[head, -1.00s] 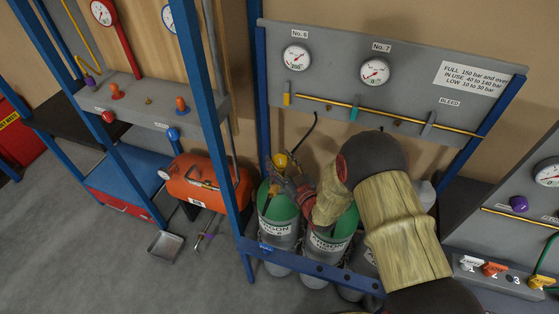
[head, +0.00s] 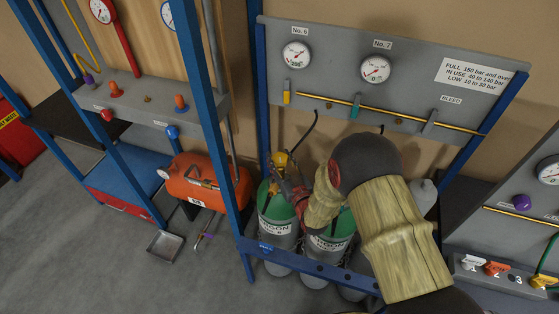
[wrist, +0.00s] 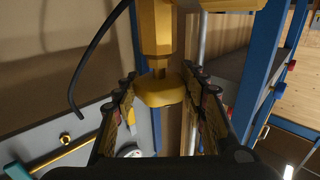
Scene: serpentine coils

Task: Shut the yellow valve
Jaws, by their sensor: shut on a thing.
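The yellow valve (head: 281,159) sits on top of the left green-shouldered argon cylinder (head: 277,212). In the wrist view, its round yellow knob (wrist: 162,91) is between my two fingers, with a yellow body and stem beyond it. My gripper (head: 283,176) is shut on the knob, which also shows between the fingertips in the wrist view (wrist: 160,78). In the head view, my gripper and wrist hide part of the valve and cylinder top. I cannot tell how far the valve is turned.
A second argon cylinder (head: 330,240) stands close on the right, partly behind my arm. The blue rack rail (head: 310,269) crosses in front. A gauge panel (head: 420,75) is behind, and a black hose (head: 303,132) rises near the valve. An orange tank (head: 205,182) lies left.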

